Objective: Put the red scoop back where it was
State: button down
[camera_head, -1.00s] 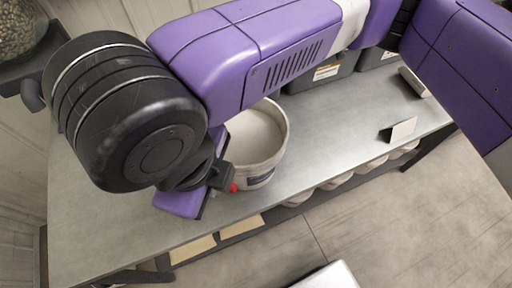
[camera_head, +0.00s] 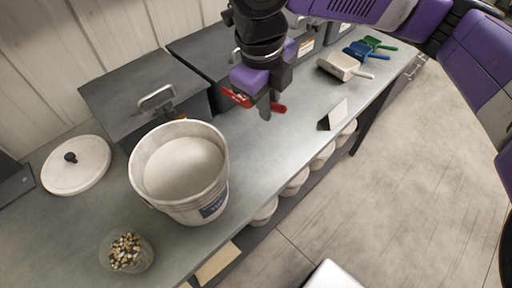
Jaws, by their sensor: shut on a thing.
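My gripper (camera_head: 264,104) is at the upper middle of the head view, above the metal bench (camera_head: 262,150), pointing down. It is shut on the red scoop (camera_head: 236,97), which shows as red parts on both sides of the fingers. The middle of the scoop is hidden by the gripper. The scoop looks held above the bench top; its exact height cannot be told. To the right, a white scoop (camera_head: 340,66), a blue scoop (camera_head: 358,51) and a green scoop (camera_head: 378,43) lie in a row on the bench.
A white bucket (camera_head: 205,207) of pale material stands at the left, with a round lid (camera_head: 75,165) and a jar of seeds (camera_head: 127,253) nearby. Dark bins (camera_head: 140,100) line the wall. A small folded card (camera_head: 336,114) stands near the front edge. Bench between bucket and card is clear.

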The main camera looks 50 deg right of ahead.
jog(key=d, duration=0.3)
jog(key=b, duration=0.2)
send_near(277, 160)
jog(key=f, duration=0.3)
jog(key=d+f, duration=0.1)
jog(key=f, duration=0.2)
jog(key=shift+w+d, duration=0.1)
jog(key=shift+d, duration=0.1)
jog(key=shift+f, duration=0.1)
jog(key=shift+f, duration=0.15)
jog(key=c, duration=1.4)
grip_release()
jog(key=shift+c, duration=0.2)
notch_tip(277, 160, up, 12)
jog(key=a+p, duration=0.1)
jog(key=a, duration=0.1)
jog(key=shift+a+p, duration=0.2)
jog(key=shift+p, duration=0.2)
